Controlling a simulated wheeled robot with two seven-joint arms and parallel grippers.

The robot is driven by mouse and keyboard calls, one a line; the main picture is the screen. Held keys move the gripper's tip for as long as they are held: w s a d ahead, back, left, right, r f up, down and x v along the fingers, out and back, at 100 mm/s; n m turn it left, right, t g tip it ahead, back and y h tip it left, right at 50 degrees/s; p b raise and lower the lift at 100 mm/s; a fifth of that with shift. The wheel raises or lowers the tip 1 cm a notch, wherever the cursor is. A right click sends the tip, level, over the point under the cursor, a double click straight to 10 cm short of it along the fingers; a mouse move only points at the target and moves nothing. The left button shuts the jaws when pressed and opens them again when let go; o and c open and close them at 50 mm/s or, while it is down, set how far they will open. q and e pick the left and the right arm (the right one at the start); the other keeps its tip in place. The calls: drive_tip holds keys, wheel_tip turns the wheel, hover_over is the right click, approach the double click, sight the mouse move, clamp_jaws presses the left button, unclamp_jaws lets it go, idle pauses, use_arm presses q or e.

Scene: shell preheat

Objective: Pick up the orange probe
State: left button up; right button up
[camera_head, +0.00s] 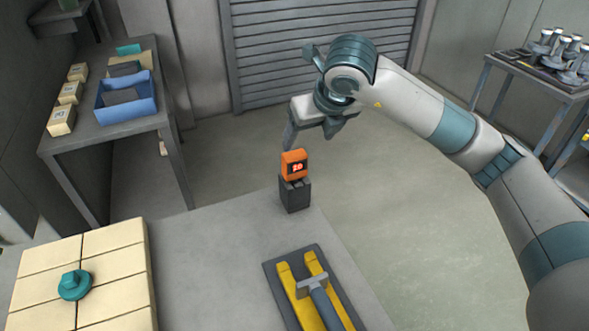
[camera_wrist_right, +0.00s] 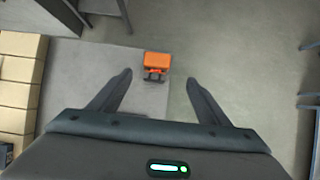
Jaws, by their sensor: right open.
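The orange probe (camera_head: 294,163), a small block with a lit display, sits upright on a dark grey holder (camera_head: 295,195) at the table's far edge. In the right wrist view the probe (camera_wrist_right: 157,59) appears beyond and between the two fingertips, with part of the dark holder just below it. My right gripper (camera_head: 311,138) is open and empty, above and behind the probe in the head view. It does not appear to touch it. The gripper (camera_wrist_right: 158,77) also shows in the wrist view, fingers spread. My left gripper is not in view.
A black tray with yellow rails (camera_head: 284,283) and a grey T-shaped tool (camera_head: 318,292) lies at the table's front. Cream blocks (camera_head: 118,240) with a teal knob (camera_head: 74,285) stand at left. Side tables stand at back left and right. Bare tabletop (camera_head: 215,245) lies between.

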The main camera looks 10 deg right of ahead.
sight(296, 156)
drive_tip(key=b+x, duration=0.1)
drive_tip(key=x, duration=0.7)
drive_tip(key=shift+w+f, duration=0.1)
drive_tip(key=shift+f, duration=0.1)
drive_tip(key=shift+a+f, duration=0.1)
drive_tip(key=shift+f, duration=0.05)
drive_tip(key=x, duration=0.3)
drive_tip(key=shift+w+a+f, duration=0.15)
drive_tip(key=shift+a+f, duration=0.2)
drive_tip(key=shift+w+f+b, duration=0.35)
drive_tip(key=shift+w+f, duration=0.05)
drive_tip(key=shift+f, duration=0.1)
drive_tip(key=shift+c, duration=0.3)
drive_tip(key=c, duration=1.2)
drive_tip(key=shift+r, duration=0.1)
